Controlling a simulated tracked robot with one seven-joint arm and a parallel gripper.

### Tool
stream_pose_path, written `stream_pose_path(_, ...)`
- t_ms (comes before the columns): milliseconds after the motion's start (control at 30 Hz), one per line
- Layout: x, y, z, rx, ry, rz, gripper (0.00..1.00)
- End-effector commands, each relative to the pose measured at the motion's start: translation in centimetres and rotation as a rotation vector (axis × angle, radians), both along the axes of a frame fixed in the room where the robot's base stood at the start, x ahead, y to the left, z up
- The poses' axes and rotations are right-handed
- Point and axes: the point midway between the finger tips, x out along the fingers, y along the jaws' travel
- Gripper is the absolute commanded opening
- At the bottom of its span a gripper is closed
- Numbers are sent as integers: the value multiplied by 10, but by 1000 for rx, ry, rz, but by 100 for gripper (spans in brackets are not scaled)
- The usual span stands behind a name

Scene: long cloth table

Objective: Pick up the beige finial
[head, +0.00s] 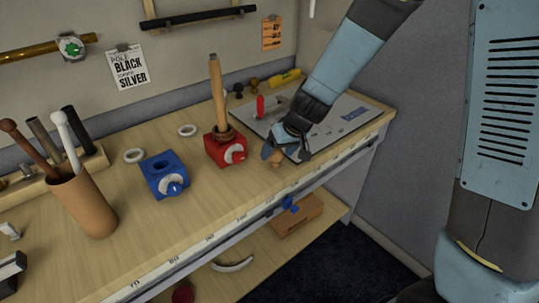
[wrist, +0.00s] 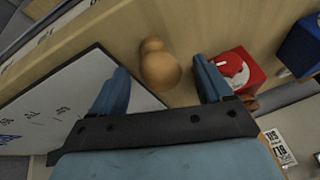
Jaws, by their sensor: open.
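The beige finial (head: 277,160) stands near the front edge of the wooden table, partly hidden by a finger in the head view. In the wrist view the finial (wrist: 155,48) shows as a large round part with a smaller knob beyond it. My gripper (head: 285,154) is open and comes down over the finial. In the wrist view the finial appears between the two blue fingers of my gripper (wrist: 161,70), with gaps on both sides. I cannot tell how far down the fingertips reach beside it.
A red block with a dial (head: 226,149) holds a wooden pole left of my gripper. A blue block (head: 164,175) is further left. A grey board (head: 345,108) with a red-handled item lies close on the right. Small dark and brown finials (head: 253,83) stand behind.

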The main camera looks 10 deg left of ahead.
Motion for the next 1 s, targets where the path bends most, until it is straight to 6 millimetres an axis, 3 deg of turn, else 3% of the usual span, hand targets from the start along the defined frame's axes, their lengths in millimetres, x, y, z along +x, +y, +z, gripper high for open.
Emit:
stream_pose_path(200, 5, 7, -20, 0, 0, -2, 79)
stream_pose_path(533, 6, 9, -23, 0, -1, -1, 79)
stream_pose_path(1000, 6, 9, -23, 0, -1, -1, 35)
